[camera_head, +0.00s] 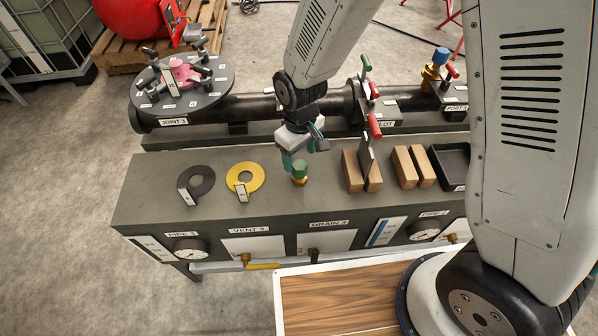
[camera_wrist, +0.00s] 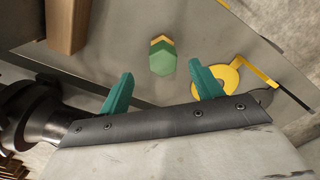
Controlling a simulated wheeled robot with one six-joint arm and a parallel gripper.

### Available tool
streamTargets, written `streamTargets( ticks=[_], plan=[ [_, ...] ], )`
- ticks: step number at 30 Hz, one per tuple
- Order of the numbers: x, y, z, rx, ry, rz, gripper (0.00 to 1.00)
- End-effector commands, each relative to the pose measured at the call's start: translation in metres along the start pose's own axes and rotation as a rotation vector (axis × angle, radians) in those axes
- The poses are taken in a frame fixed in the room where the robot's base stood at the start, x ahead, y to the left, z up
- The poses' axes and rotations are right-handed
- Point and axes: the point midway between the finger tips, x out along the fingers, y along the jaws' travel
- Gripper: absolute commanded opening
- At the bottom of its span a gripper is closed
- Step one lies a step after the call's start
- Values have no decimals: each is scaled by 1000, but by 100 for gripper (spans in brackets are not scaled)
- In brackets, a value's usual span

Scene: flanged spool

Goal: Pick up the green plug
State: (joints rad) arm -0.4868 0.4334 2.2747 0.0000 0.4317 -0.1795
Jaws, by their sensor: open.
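The green plug (camera_head: 299,174) stands on the dark bench top, with a green hexagonal head and a brass-coloured part below it. In the wrist view the plug (camera_wrist: 162,62) shows beyond the gap between the two teal fingers, roughly centred between them. My gripper (camera_head: 302,155) is open and empty, just above and behind the plug in the head view. One finger overlaps the space beside the plug's top there. I see no clear contact between fingers and plug.
A yellow ring (camera_head: 245,178) and a black ring (camera_head: 196,182) lie to the plug's left. Wooden blocks (camera_head: 352,170) with a dark upright plate stand to its right, then more blocks (camera_head: 404,166) and a black tray (camera_head: 452,164). A flanged pipe (camera_head: 250,107) runs behind.

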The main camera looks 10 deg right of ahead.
Motion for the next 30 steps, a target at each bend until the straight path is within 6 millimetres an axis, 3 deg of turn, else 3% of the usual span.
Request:
streamTargets(
  ticks=[15,25,26,30],
  plan=[
    [67,-5,4,-1,-4,-1,65],
    [75,-4,4,0,-1,0,65],
    [75,-4,4,0,-1,0,59],
    [75,-5,4,0,-2,0,20]
  ],
)
